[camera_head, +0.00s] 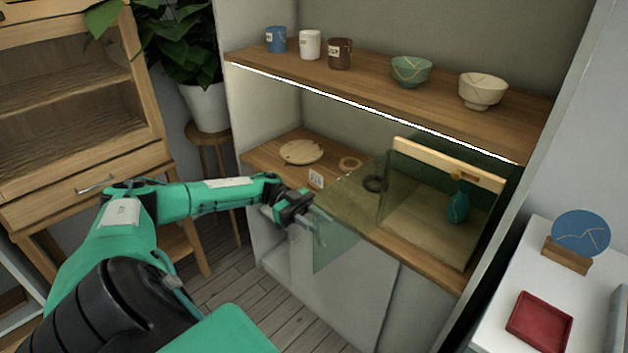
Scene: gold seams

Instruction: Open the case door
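The glass case (448,160) stands at the right of the lower wooden shelf, with a pale wood strip along its top. Its clear greenish door (338,243) stands swung outward, past the shelf's front edge. A teal vase (458,204) with gold marks is inside the case. My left gripper (312,228) is at the door's free edge, in front of the shelf. Its small fingers overlap the glass, and I cannot tell whether they close on the door or a handle. My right gripper is not in view.
A round wooden board (301,152), a small label card (316,179) and two rings lie on the lower shelf (262,157). Cups and bowls line the upper shelf (375,87). A potted plant (207,106) on a stool stands left; a red tray (539,322) lies on a white surface right.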

